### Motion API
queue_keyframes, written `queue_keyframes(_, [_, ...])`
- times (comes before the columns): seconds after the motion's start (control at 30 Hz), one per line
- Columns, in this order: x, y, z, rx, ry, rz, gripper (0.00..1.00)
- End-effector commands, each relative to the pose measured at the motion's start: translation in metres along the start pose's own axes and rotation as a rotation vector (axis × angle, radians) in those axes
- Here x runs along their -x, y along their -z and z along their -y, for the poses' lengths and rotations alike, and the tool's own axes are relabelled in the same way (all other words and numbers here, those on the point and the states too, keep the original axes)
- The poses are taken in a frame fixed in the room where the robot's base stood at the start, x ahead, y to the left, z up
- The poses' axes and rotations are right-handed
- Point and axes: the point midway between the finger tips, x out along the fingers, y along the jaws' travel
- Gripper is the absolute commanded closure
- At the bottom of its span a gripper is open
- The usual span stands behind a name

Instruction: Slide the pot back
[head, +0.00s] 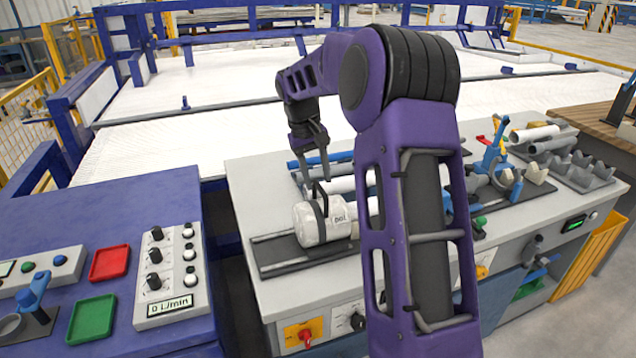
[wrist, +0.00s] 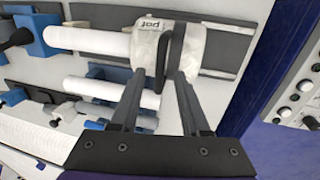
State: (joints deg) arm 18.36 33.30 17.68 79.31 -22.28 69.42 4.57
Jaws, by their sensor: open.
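The pot (head: 322,219) is a white cylinder lying on its side on a dark grey rail plate (head: 275,262) on the grey bench. It has a black handle on top and a "pot" label. In the wrist view the pot (wrist: 150,48) is at top centre, with its black handle (wrist: 174,47) between the finger lines. My gripper (head: 315,176) is open just above the pot, its fingers pointing down either side of the handle. In the wrist view my gripper (wrist: 158,85) shows two spread fingers; whether they touch the handle cannot be told.
White pipes (wrist: 90,40) lie beside the pot, one in line with it. A blue clamp tool (head: 493,150) and grey pipe cradles (head: 580,170) stand to the right. A blue control desk (head: 75,220) with a knob panel is at left. The bench's left end is clear.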

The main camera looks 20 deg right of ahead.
Motion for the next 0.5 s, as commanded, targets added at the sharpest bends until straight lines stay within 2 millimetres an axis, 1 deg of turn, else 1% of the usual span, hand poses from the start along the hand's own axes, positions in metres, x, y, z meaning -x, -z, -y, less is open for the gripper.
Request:
queue_keyframes(0.03, [-0.0057, -0.0004, 0.0001, 0.000, 0.001, 0.002, 0.54])
queue_keyframes(0.13, [-0.0115, -0.0002, 0.0003, 0.001, 0.000, 0.001, 0.54])
queue_keyframes(0.43, [-0.0134, -0.0001, 0.0002, 0.001, 0.000, 0.000, 0.54])
queue_keyframes(0.47, [-0.0133, -0.0001, 0.0002, 0.000, 0.000, 0.000, 0.58])
queue_keyframes(0.5, [-0.0133, -0.0001, 0.0001, 0.000, 0.000, 0.000, 0.65])
